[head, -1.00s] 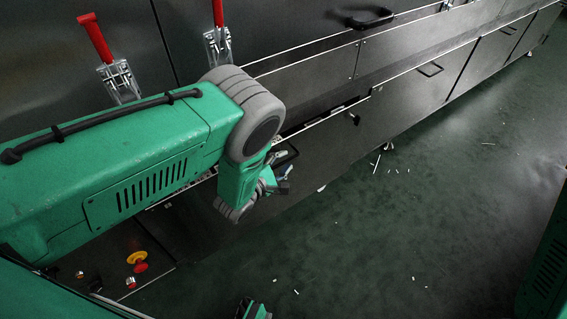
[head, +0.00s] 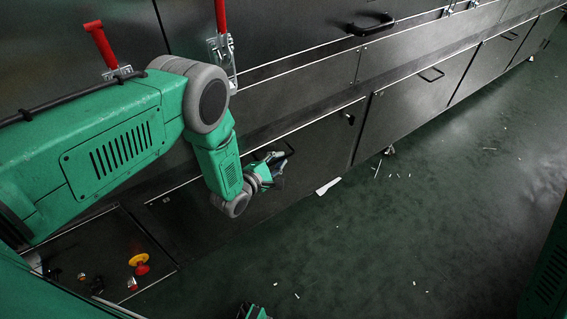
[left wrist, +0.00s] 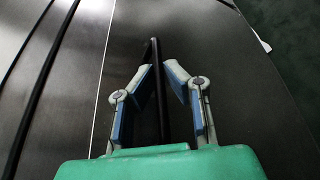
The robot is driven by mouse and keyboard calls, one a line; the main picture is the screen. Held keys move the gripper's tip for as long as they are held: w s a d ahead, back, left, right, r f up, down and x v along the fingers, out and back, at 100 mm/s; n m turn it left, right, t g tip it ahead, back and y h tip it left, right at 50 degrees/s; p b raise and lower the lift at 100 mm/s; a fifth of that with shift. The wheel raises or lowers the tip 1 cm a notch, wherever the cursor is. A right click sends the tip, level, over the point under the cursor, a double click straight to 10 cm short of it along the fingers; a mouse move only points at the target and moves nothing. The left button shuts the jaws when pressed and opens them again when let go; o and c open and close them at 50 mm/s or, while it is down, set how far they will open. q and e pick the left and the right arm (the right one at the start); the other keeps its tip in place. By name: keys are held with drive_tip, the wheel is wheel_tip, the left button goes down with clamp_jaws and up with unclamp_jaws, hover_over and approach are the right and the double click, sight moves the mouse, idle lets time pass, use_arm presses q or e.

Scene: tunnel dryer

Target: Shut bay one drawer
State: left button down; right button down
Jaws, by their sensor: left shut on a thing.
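The drawer front (head: 320,145) is a dark lower panel with a pale line along its top edge. It looks flush with the neighbouring panel, and no gap shows above it. Its black bar handle (head: 288,148) is partly hidden by my left gripper (head: 272,170). In the left wrist view the handle (left wrist: 157,85) runs between the two blue-padded fingers, and the left gripper (left wrist: 161,68) is shut on it.
A neighbouring lower panel with its own handle (head: 431,74) is to the right. Red-handled clamps (head: 221,45) are above. A yellow and red button (head: 139,262) is at lower left. A white scrap (head: 328,186) and small bits lie on the open green floor.

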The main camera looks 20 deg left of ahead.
use_arm(q)
drive_tip(key=shift+a+f, duration=0.2)
drive_tip(key=shift+a, duration=0.05)
drive_tip(key=c, duration=1.6)
unclamp_jaws()
drive_tip(key=shift+c, duration=0.2)
drive_tip(key=shift+w+r, duration=0.1)
drive_tip(key=shift+r, duration=0.05)
drive_tip(key=v, duration=0.7)
drive_tip(key=shift+s+a, duration=0.1)
drive_tip(key=shift+s, duration=0.15)
